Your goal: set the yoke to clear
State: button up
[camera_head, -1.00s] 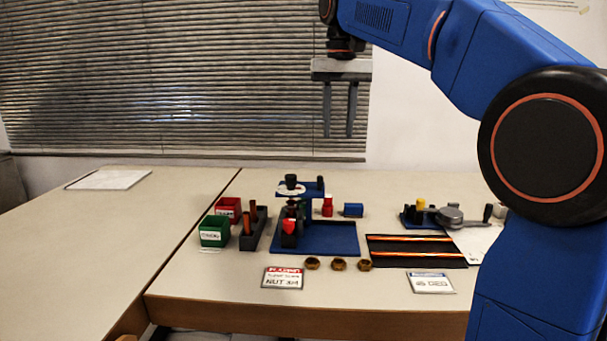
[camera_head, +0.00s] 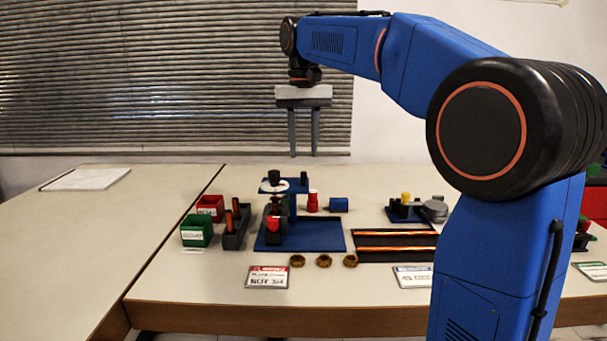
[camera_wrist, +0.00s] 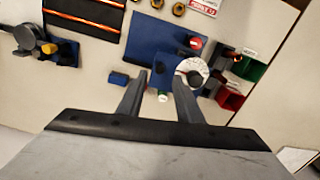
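I cannot tell for sure which part is the yoke. A blue stand (camera_head: 326,236) on the table carries a raised blue arm with a white round plate (camera_head: 273,187) and a black knob (camera_head: 274,176) on top. A red-tipped part sits below the plate. In the wrist view the white plate (camera_wrist: 192,66) and the blue base (camera_wrist: 152,40) lie beyond the fingers. My gripper (camera_head: 303,154) is open and empty, pointing down, well above the table and over the stand in the head view. Its fingers (camera_wrist: 163,74) also show apart in the wrist view.
Red (camera_head: 211,206) and green (camera_head: 196,230) bins and a dark holder (camera_head: 236,236) stand left of the stand. A red bottle (camera_head: 312,202) and a blue block (camera_head: 339,205) stand behind. Several brass nuts and signs lie in front. A grey disc fixture (camera_head: 434,209) is at right, partly hidden by my arm.

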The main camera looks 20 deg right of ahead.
aim_at(304, 173)
notch_tip(304, 173, down, 8)
jog(key=shift+r, duration=0.1)
jog(key=shift+c, duration=0.4)
jog(key=shift+d, duration=0.1)
grip_shut()
